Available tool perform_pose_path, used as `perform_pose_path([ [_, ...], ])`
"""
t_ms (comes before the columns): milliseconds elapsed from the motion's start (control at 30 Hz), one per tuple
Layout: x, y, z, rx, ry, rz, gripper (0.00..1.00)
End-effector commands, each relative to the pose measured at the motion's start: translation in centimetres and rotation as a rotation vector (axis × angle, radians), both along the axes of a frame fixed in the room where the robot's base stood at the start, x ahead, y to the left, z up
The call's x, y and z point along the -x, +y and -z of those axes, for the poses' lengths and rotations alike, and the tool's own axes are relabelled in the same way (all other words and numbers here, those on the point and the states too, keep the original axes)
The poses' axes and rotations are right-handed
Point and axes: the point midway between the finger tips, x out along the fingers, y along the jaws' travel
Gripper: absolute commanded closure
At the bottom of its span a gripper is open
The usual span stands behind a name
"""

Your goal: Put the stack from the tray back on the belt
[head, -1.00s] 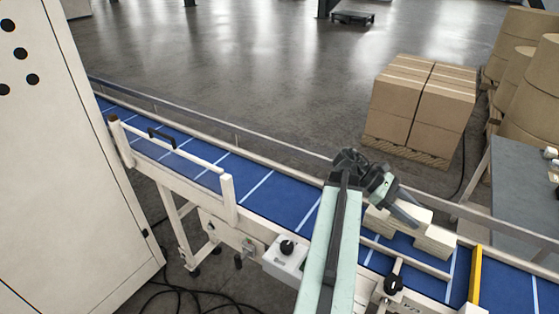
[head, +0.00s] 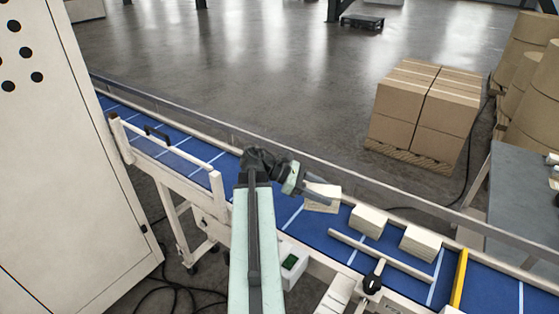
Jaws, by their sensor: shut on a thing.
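My gripper (head: 314,198) is shut on a cream paper stack (head: 325,194), left of the other stacks. The held stack is over the blue belt (head: 262,196), near its far edge. I cannot tell whether it touches the belt. Two similar cream stacks stand on the belt to the right: a nearer-left one (head: 368,221) and one farther right (head: 421,243). I cannot make out a tray in view.
A pale guide bar (head: 380,256) and a yellow bar (head: 459,277) lie at the belt's right part. A metal rail (head: 400,209) runs along the far side. A tall cream cabinet (head: 70,160) stands left. Cartons (head: 425,112) and a grey table (head: 520,200) are at right.

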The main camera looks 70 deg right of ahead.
Motion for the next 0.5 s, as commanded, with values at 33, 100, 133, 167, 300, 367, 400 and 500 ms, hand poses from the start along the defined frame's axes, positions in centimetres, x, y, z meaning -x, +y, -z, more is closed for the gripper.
perform_pose_path([
  [33, -0.2, -0.7, 0.2, 0.001, -0.002, -0.042, 1.00],
  [100, -1.0, -2.3, 0.5, 0.000, -0.008, -0.139, 1.00],
  [133, -1.6, -3.2, 0.7, -0.001, -0.011, -0.196, 1.00],
  [167, -2.3, -4.2, 0.9, -0.002, -0.013, -0.257, 1.00],
  [300, -7.1, -8.7, 1.5, -0.008, -0.020, -0.585, 1.00],
  [367, -9.7, -10.3, 1.7, -0.008, -0.017, -0.728, 1.00],
  [400, -11.4, -11.1, 1.8, -0.009, -0.016, -0.817, 1.00],
  [500, -15.2, -12.6, 1.8, -0.004, -0.009, -0.998, 1.00],
])
